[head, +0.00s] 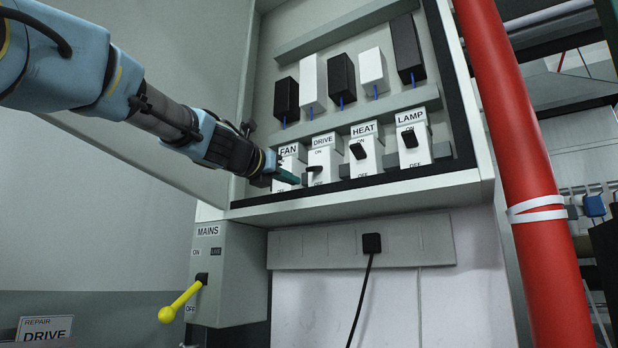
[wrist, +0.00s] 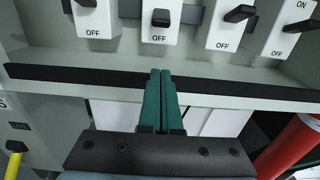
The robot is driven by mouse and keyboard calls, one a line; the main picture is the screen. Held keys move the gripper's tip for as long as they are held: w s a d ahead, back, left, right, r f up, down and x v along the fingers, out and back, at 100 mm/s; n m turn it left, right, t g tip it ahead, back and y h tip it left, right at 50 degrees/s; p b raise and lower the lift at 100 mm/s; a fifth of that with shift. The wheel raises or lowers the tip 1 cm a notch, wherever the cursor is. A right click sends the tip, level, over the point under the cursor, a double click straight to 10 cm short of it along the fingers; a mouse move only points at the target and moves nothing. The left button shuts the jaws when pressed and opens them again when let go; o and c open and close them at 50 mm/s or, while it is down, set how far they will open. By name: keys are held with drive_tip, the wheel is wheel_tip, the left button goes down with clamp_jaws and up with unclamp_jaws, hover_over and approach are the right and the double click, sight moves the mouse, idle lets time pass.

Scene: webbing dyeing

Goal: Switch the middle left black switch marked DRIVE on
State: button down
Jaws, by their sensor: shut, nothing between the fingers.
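The DRIVE switch is a white block with a black lever (head: 315,168), second from the left in the row inside the open cabinet. Its lever sits low, close to the OFF mark, lower than the HEAT lever (head: 357,150). In the wrist view the DRIVE lever (wrist: 161,17) is at the top, straight above my fingertips. My gripper (head: 296,179) has green fingers, shut together and empty. In the wrist view the fingertips (wrist: 160,73) are below the DRIVE block, apart from its lever. In the head view the gripper partly hides the FAN switch (head: 290,153).
The LAMP switch (head: 409,138) is at the right of the row. Black and white modules stand above. The cabinet's lower lip (head: 370,194) runs under the switches. A MAINS box (head: 228,270) with a yellow-knobbed lever hangs below left. A red pipe (head: 525,170) stands right.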

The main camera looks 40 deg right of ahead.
sight(314, 169)
drive_tip(key=shift+w+d, duration=0.1)
drive_tip(key=p+x, duration=0.5)
drive_tip(key=x, duration=0.5)
drive_tip(key=r, duration=0.1)
drive_tip(key=a+r+p, duration=0.1)
drive_tip(key=shift+s+a+r, duration=0.1)
drive_tip(key=shift+s+r, duration=0.1)
drive_tip(key=shift+r, duration=0.2)
drive_tip(key=shift+a+r+p, duration=0.15)
drive_tip(key=shift+r+p, duration=0.25)
drive_tip(key=shift+p, duration=0.1)
drive_tip(key=shift+a, duration=0.2)
drive_tip(key=shift+d+r, duration=0.1)
drive_tip(key=shift+d, duration=0.05)
